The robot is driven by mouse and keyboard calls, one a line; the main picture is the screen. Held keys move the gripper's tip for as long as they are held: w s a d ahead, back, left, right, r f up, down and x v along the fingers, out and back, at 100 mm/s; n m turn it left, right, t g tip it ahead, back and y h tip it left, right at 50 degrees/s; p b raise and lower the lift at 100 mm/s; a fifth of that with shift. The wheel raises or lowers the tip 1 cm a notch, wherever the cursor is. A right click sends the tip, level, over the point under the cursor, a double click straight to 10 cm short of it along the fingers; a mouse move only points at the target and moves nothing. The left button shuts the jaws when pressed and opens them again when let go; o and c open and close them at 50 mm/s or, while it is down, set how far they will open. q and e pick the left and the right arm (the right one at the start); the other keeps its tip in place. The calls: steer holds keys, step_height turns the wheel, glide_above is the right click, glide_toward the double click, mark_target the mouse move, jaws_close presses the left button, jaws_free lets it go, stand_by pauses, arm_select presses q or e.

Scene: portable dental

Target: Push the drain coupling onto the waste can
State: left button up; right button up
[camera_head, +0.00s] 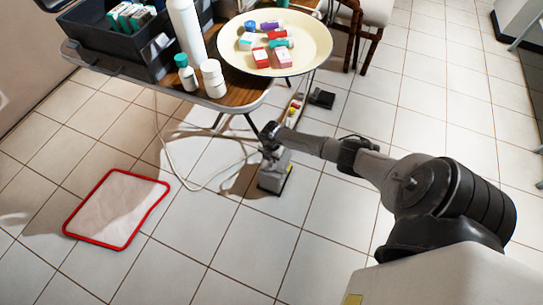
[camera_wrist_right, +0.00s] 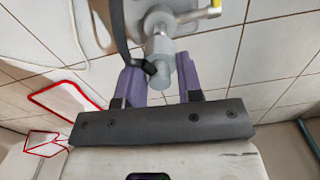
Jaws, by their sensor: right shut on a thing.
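In the right wrist view, the drain coupling (camera_wrist_right: 160,58) is a grey cylinder between the purple fingers of my right gripper (camera_wrist_right: 160,78), which is shut on it. A dark hose or strap runs down to the coupling's side. Right above the coupling is a grey metallic body with a side pipe (camera_wrist_right: 188,18), seemingly the waste can, cut by the top edge. Coupling and fitting overlap in view; I cannot tell if they touch or how deep they sit. In the head view my right arm reaches to a grey block low by the table; fingers and coupling are not distinguishable there. My left gripper is not in view.
A wooden-topped table (camera_head: 243,92) stands behind, with a cream tray (camera_head: 308,57), white bottles and a dark bin (camera_head: 110,48). A pale hose (camera_head: 186,180) lies on the floor. A red-edged mat (camera_head: 117,208) lies at left. The front floor is clear.

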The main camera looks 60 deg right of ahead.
steer(key=shift+f, duration=0.1)
steer(key=shift+f, duration=0.15)
stand_by(0.3)
steer(key=shift+f+b, duration=0.5)
steer(key=shift+f, duration=0.05)
steer(key=shift+f+b, duration=0.3)
steer(key=shift+f, duration=0.15)
steer(key=shift+f, duration=0.45)
stand_by(0.3)
steer(key=shift+f+b, duration=0.2)
steer(key=shift+b, duration=0.1)
stand_by(0.3)
steer(key=shift+f, duration=0.2)
